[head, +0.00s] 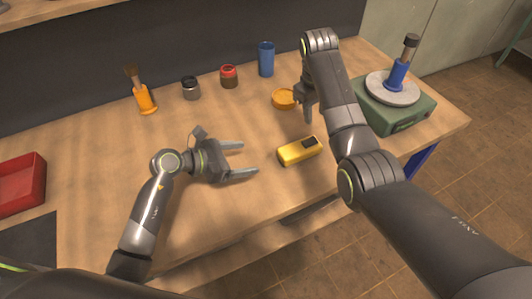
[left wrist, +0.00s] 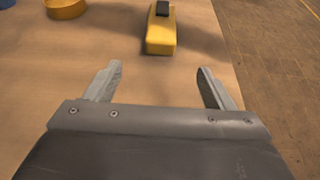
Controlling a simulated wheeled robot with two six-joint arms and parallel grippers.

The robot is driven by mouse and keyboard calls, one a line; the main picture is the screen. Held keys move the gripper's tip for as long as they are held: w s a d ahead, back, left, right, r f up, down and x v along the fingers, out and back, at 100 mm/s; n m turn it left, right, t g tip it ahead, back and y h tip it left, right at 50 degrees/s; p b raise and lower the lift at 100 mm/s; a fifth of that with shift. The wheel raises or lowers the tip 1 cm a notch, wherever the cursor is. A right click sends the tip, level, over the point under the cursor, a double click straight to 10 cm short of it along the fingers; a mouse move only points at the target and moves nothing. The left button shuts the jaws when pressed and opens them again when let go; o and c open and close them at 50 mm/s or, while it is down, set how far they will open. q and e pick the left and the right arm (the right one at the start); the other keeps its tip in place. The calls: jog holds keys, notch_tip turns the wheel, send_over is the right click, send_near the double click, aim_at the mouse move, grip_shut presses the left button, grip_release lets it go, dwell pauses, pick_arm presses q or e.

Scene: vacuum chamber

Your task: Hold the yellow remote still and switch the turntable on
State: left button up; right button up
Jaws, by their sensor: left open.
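The yellow remote (head: 299,151) lies on the wooden table near its front edge, with a dark panel on its top at the right end. It also shows in the left wrist view (left wrist: 161,33), ahead of the fingers. My left gripper (head: 248,159) is open and empty, its fingers pointing at the remote from the left, apart from it. My right gripper (head: 306,112) hangs behind the remote, near the orange dish; its own arm partly hides it. The turntable is a green box (head: 398,118) with a grey round plate (head: 392,88) at the right, bearing a blue object with a dark top.
An orange dish (head: 284,99), a blue cup (head: 266,59), a red-topped jar (head: 229,76), a dark-topped jar (head: 191,88) and an orange-handled brush (head: 145,98) stand towards the back. A red tray (head: 22,184) lies at far left.

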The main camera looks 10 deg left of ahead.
aim_at(290, 154)
pick_arm(q)
jog(key=x, duration=1.6)
jog(key=shift+d+r, duration=0.1)
jog(key=shift+d, duration=0.15)
jog(key=c, duration=1.1)
jog(key=shift+c, duration=0.5)
pick_arm(e)
jog(key=shift+f, duration=0.15)
jog(key=c, duration=0.3)
notch_tip(290, 154, down, 5)
jog(key=t+y, duration=0.1)
jog(key=y, duration=0.2)
jog(key=shift+a+n+t, duration=0.1)
jog(key=shift+n+t, duration=0.3)
grip_shut()
jog(key=t+y, duration=0.1)
jog(key=f+y, duration=0.1)
jog(key=s+f+t+y, duration=0.1)
jog(key=shift+s+d+f+t+y, duration=0.1)
jog(key=shift+d+f+t+y, duration=0.05)
jog(key=shift+d+t+y, duration=0.15)
jog(key=s+d+t+y, duration=0.2)
jog(key=t, duration=0.1)
jog(key=shift+s+d, duration=0.15)
jog(key=shift+s, duration=0.25)
jog(key=s+d+r+m+t+y, duration=0.1)
jog(key=s+d+r+t, duration=0.3)
jog(key=s+d, duration=0.1)
jog(key=shift+s, duration=0.3)
